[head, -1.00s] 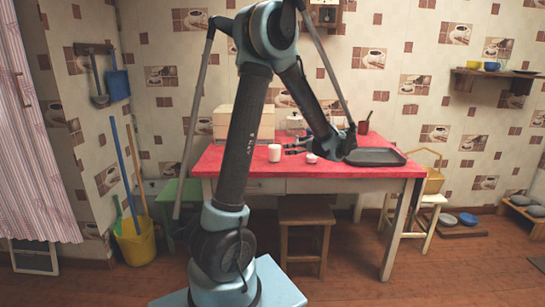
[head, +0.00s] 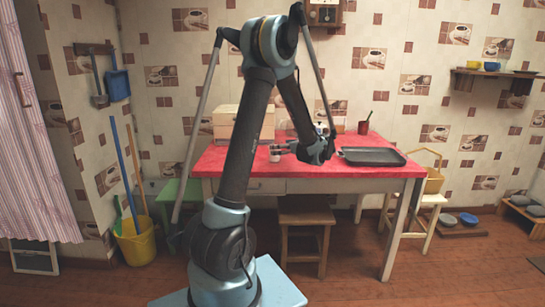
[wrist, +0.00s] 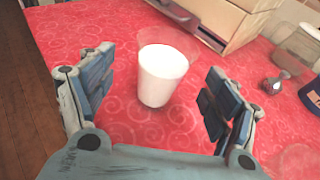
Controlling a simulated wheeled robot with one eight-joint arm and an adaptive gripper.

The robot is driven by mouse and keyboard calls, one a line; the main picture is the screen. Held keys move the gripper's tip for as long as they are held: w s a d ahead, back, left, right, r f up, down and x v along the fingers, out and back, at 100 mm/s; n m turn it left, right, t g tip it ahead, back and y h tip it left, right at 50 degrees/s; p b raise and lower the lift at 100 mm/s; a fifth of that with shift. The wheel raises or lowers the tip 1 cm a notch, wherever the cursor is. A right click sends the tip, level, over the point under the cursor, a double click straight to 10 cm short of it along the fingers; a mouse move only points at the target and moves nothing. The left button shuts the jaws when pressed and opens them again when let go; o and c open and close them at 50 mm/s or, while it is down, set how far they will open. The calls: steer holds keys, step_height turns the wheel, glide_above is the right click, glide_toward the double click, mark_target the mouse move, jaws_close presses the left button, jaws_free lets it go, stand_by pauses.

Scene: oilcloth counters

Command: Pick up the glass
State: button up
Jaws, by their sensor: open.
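The glass (wrist: 163,78) stands upright on the red table, filled with something white, with a clear rim above it. In the wrist view it is between and a little beyond the two spread fingers of my gripper (wrist: 160,70), touching neither. In the head view the glass (head: 274,156) shows only in part, by the fingertips of my gripper (head: 284,149), which is low over the table. My gripper is open and empty.
A wooden box (wrist: 215,22) stands behind the glass. A small metal object (wrist: 270,86) and a clear jar (wrist: 300,48) are to the right. A dark tray (head: 372,156) and a brown cup (head: 363,127) are on the table's right side.

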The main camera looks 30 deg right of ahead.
steer(key=shift+r+x, duration=0.2)
steer(key=shift+x, duration=2.55)
steer(key=shift+w+d, duration=0.1)
steer(key=shift+d, duration=0.1)
steer(key=c, duration=1.5)
